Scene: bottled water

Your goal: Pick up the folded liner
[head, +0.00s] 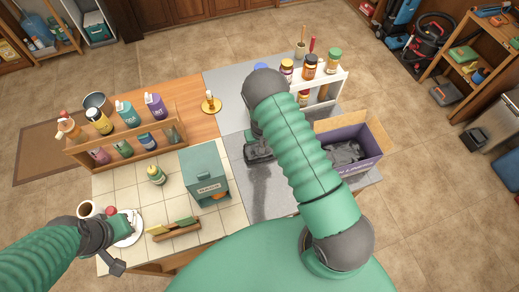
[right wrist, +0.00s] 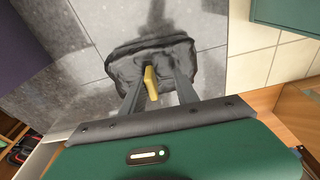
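The folded liner (right wrist: 118,64) is a dark grey, crumpled, roughly square bundle on a grey tiled surface in the right wrist view. My right gripper (right wrist: 153,72) is over it, its two fingers apart, with a small yellow piece (right wrist: 151,84) between them. I cannot tell whether the fingertips touch the liner. In the head view my right gripper (head: 258,150) is low over the grey surface, and the dark liner is hard to separate from it. My left gripper (head: 117,248) is by a white plate (head: 129,238) at the lower left; its fingers are unclear.
A purple box (head: 366,164) holding dark crumpled material stands right of my right arm. A green box (head: 205,170) stands to the left. A bottle rack (head: 122,150) and a white shelf with jars (head: 328,85) stand farther back.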

